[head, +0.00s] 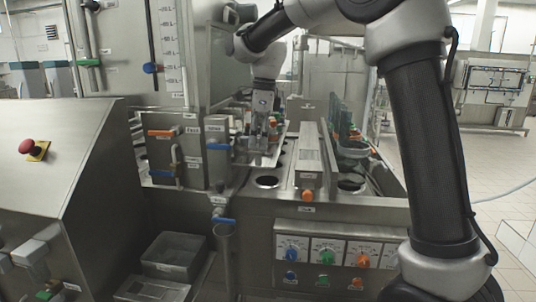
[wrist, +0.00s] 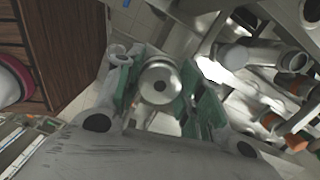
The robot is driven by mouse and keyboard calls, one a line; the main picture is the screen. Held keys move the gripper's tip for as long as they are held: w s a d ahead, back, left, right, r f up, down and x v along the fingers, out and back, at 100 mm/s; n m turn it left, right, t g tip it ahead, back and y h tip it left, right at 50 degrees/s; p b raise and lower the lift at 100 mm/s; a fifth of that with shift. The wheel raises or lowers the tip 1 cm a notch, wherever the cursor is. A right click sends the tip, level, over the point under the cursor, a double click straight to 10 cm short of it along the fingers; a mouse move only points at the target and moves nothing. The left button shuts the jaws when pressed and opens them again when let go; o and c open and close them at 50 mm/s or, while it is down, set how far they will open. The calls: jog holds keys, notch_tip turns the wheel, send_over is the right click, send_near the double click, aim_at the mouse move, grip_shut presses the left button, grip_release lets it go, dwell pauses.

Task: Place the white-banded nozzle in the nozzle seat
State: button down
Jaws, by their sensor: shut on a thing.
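My gripper (head: 263,122) points down over the metal counter in the head view, behind the valve blocks. In the wrist view its green-padded fingers (wrist: 162,98) close around a round metal nozzle (wrist: 160,80), seen end-on with a dark spot in its middle. Its side is mostly hidden, so I cannot confirm a white band. In the head view the held nozzle is too small to make out. I cannot tell for sure which fitting is the nozzle seat. A round dark opening (head: 267,181) lies in the counter in front of the gripper.
Several pale cylindrical parts, some with orange bands (wrist: 297,141), lie right of the fingers in the wrist view. A long metal box (head: 309,165) stands right of the gripper, with green items (head: 345,135) beyond. Valve blocks with a blue handle (head: 219,147) stand close on the left.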

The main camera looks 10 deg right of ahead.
jog(key=w+d, duration=0.3)
jog(key=w, duration=0.4)
jog(key=w+d, duration=0.3)
jog(key=w, duration=0.5)
notch_tip(320, 180, down, 7)
jog(key=shift+s, duration=0.2)
jog(key=c, duration=0.9)
grip_release()
jog(key=shift+f, duration=0.15)
notch_tip(320, 180, up, 8)
jog(key=d, duration=0.1)
jog(key=shift+s+f, duration=0.15)
jog(key=shift+s, duration=0.05)
